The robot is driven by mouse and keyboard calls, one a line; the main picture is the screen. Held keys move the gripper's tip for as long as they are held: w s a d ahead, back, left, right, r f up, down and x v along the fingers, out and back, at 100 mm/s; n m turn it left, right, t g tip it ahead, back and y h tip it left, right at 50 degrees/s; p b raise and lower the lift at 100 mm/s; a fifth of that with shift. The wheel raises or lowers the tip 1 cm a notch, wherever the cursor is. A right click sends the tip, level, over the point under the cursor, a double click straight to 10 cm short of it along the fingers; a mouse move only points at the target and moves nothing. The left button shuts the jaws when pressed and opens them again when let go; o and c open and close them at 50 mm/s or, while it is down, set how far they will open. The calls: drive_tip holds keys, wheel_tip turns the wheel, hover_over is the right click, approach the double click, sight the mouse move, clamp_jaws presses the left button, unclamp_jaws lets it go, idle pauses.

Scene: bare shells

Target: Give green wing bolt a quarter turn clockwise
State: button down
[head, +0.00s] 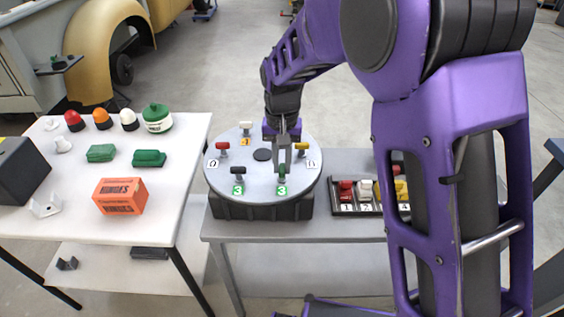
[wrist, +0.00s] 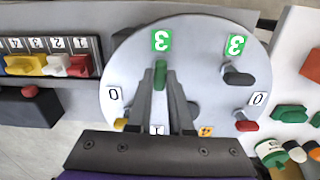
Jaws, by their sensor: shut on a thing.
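The green wing bolt (head: 281,172) stands at the front right of a round grey disc (head: 225,178), beside a green label marked 3 (head: 282,190). In the wrist view the green wing bolt (wrist: 160,70) lies between my two fingertips, its wing in line with the label (wrist: 161,40). My gripper (head: 283,166) reaches down from above and is shut on the bolt; it also shows in the wrist view (wrist: 160,82). The fingers hide part of the bolt's lower end.
Other wing bolts on the disc are black (head: 238,172), red (head: 222,147), white (head: 246,126) and yellow (head: 301,147). A numbered tray (head: 336,206) of coloured pieces is to the right. A white table (head: 75,185) with an orange box (head: 120,196) is to the left.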

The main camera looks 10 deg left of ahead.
sight(282, 168)
drive_tip(key=c, duration=0.8)
unclamp_jaws()
drive_tip(key=shift+r, duration=0.1)
wheel_tip(282, 168, up, 17)
drive_tip(key=shift+r+p, duration=0.15)
drive_tip(key=shift+p, duration=0.3)
